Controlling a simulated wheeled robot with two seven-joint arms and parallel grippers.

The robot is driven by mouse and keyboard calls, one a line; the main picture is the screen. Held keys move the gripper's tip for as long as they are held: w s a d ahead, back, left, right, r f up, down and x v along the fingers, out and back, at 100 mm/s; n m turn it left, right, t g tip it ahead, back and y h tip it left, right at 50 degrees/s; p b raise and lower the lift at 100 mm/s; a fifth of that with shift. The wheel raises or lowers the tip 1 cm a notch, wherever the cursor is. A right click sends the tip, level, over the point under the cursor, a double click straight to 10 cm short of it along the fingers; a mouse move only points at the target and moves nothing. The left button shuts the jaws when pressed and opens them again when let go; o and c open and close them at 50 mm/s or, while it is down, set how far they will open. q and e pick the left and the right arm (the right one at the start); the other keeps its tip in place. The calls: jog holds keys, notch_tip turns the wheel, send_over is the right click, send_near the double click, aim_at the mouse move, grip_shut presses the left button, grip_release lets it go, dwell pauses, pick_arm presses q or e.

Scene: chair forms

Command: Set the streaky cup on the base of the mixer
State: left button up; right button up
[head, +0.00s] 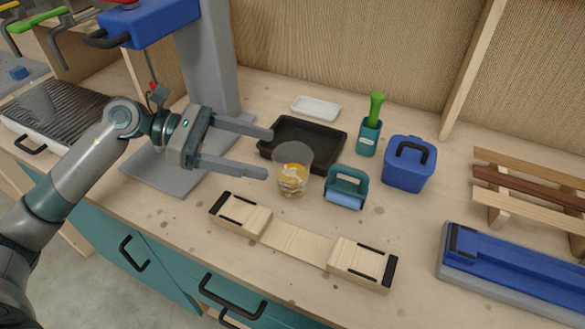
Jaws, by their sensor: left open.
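The streaky cup (291,178) is a clear tumbler with orange and white streaks in its lower part. It stands upright on the bench at the front edge of a black tray. My left gripper (269,154) reaches in from the left with its two fingers spread. The fingertips point at the cup from just left of it, and nothing is between them. The mixer has a blue head (160,22), a grey column (207,60) and a flat grey base (150,183). My left gripper and forearm hide part of the base. My right gripper is out of view.
The black tray (333,139) lies behind the cup. A teal roller holder (345,183), a teal pot with a green-handled tool (371,130) and a blue lidded bin (408,165) stand to the right. A wooden form (295,243) lies in front. A ribbed grill (60,115) is at far left.

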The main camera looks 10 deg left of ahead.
aim_at(310, 164)
pick_arm(q)
jog(key=p+x, duration=0.1)
jog(key=x, duration=0.4)
jog(key=shift+w+d+p, duration=0.1)
jog(key=shift+d+p, duration=0.15)
jog(key=shift+p, duration=0.05)
jog(key=shift+w+d+f, duration=0.1)
jog(key=shift+d+f, duration=0.15)
jog(key=shift+d, duration=0.1)
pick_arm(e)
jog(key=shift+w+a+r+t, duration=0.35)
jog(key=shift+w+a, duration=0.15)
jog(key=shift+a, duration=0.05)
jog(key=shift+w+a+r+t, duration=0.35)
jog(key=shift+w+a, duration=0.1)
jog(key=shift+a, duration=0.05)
pick_arm(q)
jog(key=shift+d, duration=0.15)
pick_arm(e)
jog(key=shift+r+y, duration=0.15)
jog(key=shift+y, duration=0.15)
